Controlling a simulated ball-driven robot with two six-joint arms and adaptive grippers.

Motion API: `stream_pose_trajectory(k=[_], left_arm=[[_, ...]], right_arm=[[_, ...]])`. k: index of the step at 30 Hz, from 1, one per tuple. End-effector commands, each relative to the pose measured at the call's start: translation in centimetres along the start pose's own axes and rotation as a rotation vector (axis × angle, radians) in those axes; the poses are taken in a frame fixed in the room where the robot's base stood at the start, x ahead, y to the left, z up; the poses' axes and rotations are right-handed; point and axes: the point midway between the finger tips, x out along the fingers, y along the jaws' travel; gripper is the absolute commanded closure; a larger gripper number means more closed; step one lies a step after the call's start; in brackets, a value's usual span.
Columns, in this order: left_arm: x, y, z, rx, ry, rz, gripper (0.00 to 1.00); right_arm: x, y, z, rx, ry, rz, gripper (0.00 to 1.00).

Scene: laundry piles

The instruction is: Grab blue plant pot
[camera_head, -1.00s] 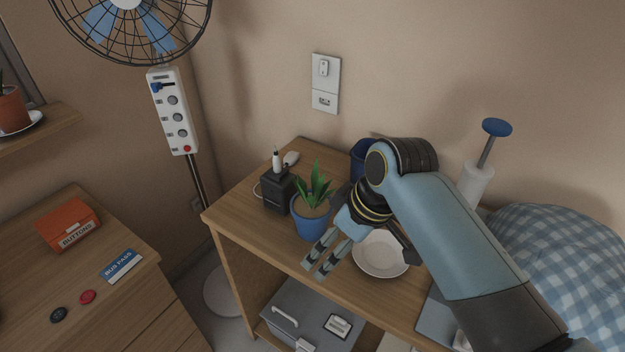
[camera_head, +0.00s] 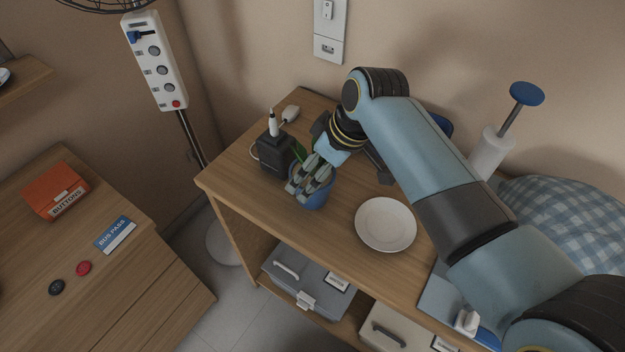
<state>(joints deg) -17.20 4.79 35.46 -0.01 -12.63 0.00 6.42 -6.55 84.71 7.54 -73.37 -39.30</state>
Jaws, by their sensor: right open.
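The blue plant pot (camera_head: 321,197) stands on the wooden shelf top, left of the white plate. Most of it and its plant are hidden behind my right gripper; a bit of green leaf (camera_head: 299,151) shows at the left. My right gripper (camera_head: 302,189) is open, with its fingers over the pot in the picture. I cannot tell whether the fingers touch the pot or the plant. My left gripper is not in view.
A grey case (camera_head: 310,277) lies on the lower shelf.

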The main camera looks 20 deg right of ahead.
Motion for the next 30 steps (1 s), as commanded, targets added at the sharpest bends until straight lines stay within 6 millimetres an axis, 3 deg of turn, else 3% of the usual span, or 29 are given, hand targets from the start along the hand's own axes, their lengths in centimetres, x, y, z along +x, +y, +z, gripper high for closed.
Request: stream_pose_trajectory(k=[4,12,27,30], left_arm=[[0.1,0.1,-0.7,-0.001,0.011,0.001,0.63],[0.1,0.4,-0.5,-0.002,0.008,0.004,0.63],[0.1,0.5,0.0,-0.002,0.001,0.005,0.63],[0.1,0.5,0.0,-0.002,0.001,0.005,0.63]], right_arm=[[1.8,0.0,0.0,0.000,-0.001,0.000,0.00],[2.2,0.0,0.0,0.000,0.000,0.001,0.00],[2.2,0.0,0.0,0.000,0.000,0.001,0.64],[2.1,0.0,0.0,0.000,0.002,0.001,0.71]])
